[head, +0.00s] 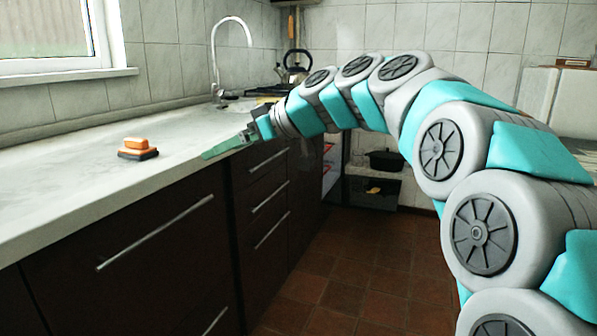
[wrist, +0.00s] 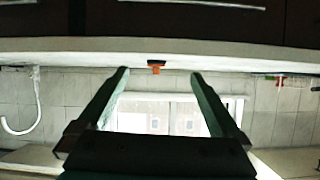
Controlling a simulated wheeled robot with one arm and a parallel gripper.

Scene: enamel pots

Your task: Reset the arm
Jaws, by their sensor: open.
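My gripper (head: 228,147) reaches out over the front edge of the counter in the head view, with its green fingers pointing left. In the wrist view my gripper (wrist: 158,75) shows its two fingers spread wide, with nothing between them. The wrist picture is upside down. My arm curves from the right side of the head view toward the counter. An orange and black object (head: 137,148) sits on the counter to the left of my gripper, apart from it. It also shows small in the wrist view (wrist: 156,68), beyond the fingertips.
The pale counter (head: 60,195) runs along the left above dark drawers (head: 150,260). A curved tap (head: 214,60) and a kettle (head: 295,68) stand farther back. A black pot (head: 385,160) stands on a low shelf. The tiled floor (head: 340,265) is open in the middle.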

